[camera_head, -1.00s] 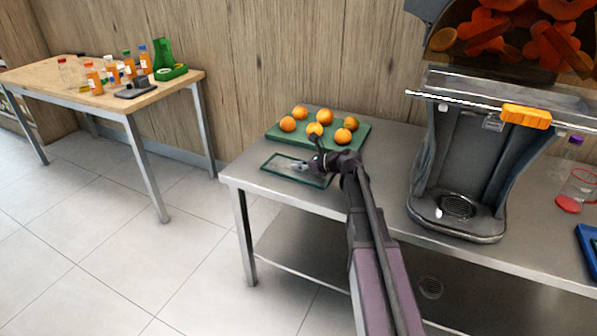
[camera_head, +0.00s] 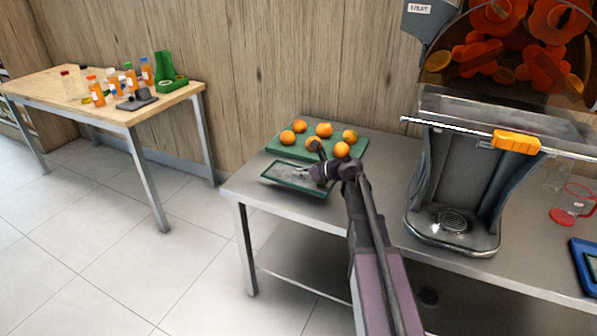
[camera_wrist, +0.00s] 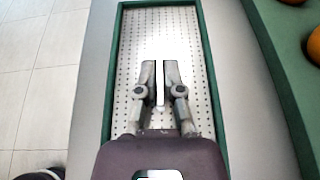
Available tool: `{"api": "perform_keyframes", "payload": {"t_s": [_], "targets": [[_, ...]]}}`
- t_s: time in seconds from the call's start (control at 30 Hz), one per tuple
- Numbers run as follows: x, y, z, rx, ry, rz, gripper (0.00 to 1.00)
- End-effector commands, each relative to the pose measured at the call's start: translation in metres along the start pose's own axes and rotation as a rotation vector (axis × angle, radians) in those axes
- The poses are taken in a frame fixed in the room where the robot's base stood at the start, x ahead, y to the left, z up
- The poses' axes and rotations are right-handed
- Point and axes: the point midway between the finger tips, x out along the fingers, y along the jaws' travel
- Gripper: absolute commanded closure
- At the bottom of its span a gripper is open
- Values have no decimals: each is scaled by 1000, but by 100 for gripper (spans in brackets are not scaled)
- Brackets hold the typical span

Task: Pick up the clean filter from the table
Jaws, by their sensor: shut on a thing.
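The clean filter (camera_head: 281,174) is a flat rectangular tray with a green rim and a pale perforated plate. In the head view it is at the left end of the steel table, in front of the oranges, and looks slightly tilted. In the wrist view the filter (camera_wrist: 211,75) fills the middle, with its small holes plain to see. My gripper (camera_head: 304,172) is over the filter's plate. Its two fingers (camera_wrist: 160,82) are close together around a thin white upright piece at the filter's middle. The fingers hide part of the plate.
A green tray (camera_head: 283,151) with several oranges (camera_head: 324,130) lies just behind the filter. The juicer (camera_head: 458,190) stands to the right on the steel table (camera_head: 375,225). A red-based jug (camera_head: 566,213) is farther right. A wooden table (camera_head: 35,88) with bottles is at the far left.

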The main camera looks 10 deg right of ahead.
Motion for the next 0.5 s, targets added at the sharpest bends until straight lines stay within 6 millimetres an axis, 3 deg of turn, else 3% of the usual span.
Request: {"api": "perform_keyframes", "payload": {"t_s": [0.03, 0.1, 0.5], "targets": [[-12, 16, -4, 0, 0, -1, 100], [-24, 28, -7, 0, 0, -1, 100], [-80, 86, -23, 1, -1, 0, 100]]}}
